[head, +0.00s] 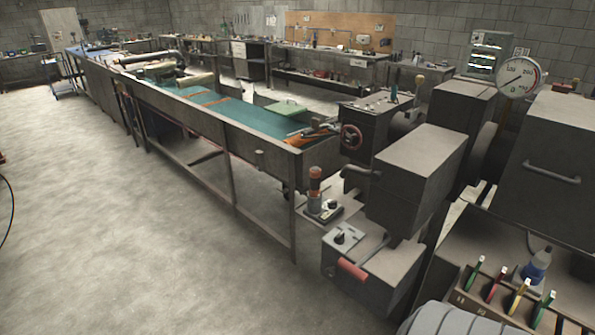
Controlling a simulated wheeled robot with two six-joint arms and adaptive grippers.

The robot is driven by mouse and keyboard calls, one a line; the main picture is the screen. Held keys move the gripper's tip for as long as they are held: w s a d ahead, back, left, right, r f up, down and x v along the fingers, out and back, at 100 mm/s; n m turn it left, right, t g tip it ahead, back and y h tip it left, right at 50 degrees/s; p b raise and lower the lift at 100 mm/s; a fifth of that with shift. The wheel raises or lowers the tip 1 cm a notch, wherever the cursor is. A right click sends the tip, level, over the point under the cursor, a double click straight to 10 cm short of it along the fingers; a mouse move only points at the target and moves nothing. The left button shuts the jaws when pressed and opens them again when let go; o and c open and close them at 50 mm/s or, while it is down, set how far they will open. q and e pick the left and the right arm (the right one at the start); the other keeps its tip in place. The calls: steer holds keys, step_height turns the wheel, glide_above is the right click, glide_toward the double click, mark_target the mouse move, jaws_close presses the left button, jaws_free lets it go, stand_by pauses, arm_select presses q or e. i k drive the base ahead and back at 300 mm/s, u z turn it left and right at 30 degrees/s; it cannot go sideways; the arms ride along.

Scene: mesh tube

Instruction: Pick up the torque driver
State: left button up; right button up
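I cannot make out for certain which object is the torque driver. Several thin tools with green, red and yellow handles (496,285) stand slanted in a brown rack at the lower right. A blue-topped object (537,266) stands just behind them. An orange and dark tool-like object (312,135) lies at the near end of the long bench's green top. It is too small to identify. Neither of my grippers is in view.
A long metal bench (255,155) with a green top runs from the far left to the centre. Grey machine housings (420,165) and a round dial (521,76) crowd the right. A red-handled lever (352,270) sticks out low.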

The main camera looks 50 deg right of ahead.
mark_target(315, 172)
steer(key=u, duration=0.2)
steer(key=i, duration=1.1)
steer(key=z, duration=0.45)
steer(key=i, duration=0.8)
steer(key=z, duration=0.85)
